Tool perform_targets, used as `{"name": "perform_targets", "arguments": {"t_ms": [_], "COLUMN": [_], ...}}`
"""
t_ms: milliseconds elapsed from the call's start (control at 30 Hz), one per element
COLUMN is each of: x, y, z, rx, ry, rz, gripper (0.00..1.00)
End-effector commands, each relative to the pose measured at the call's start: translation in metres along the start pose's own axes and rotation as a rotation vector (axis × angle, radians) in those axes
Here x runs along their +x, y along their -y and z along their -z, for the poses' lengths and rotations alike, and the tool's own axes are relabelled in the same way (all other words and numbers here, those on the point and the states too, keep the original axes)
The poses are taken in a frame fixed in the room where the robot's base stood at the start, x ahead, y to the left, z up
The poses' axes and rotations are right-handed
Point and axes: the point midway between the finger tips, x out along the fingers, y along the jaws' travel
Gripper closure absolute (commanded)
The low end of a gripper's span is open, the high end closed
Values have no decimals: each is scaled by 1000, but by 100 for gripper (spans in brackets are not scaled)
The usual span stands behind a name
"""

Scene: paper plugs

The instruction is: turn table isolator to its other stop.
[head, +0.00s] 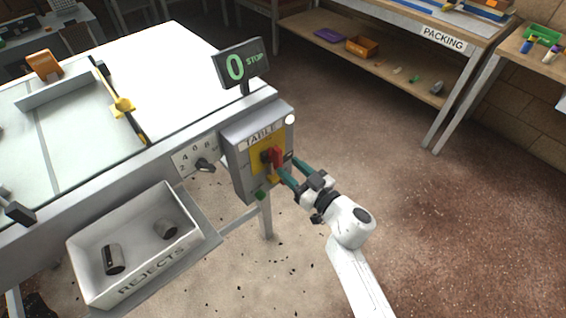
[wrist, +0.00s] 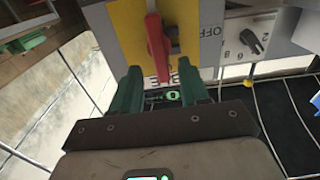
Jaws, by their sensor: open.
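The table isolator is a red handle (head: 277,156) on a yellow plate (head: 260,150), on the front of a grey box marked TABLE (head: 246,180). In the wrist view the red handle (wrist: 158,48) runs up and down across the yellow plate (wrist: 129,30). The word OFF stands right of the plate; lettering below it is partly hidden. My gripper (head: 288,169) is open at the box front. In the wrist view its green fingers (wrist: 160,80) stand either side of the handle's lower end, with gaps showing. I cannot tell how deep they reach.
A black dial (head: 205,165) sits left of the box. A REJECTS bin (head: 190,217) with two dark cylinders hangs at lower left. The packing bench (head: 400,32) stands behind; the floor to the right is open.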

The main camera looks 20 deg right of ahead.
Motion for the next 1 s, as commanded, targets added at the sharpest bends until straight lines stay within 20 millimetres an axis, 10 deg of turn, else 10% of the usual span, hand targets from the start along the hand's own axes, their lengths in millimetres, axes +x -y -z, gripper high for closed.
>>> {"name": "perform_targets", "arguments": {"t_ms": [667,1000], "x": [42,42], "y": [0,0], "z": [0,0], "rx": [0,0], "ry": [0,0], "rz": [-1,-1], "gripper": [55,88]}}
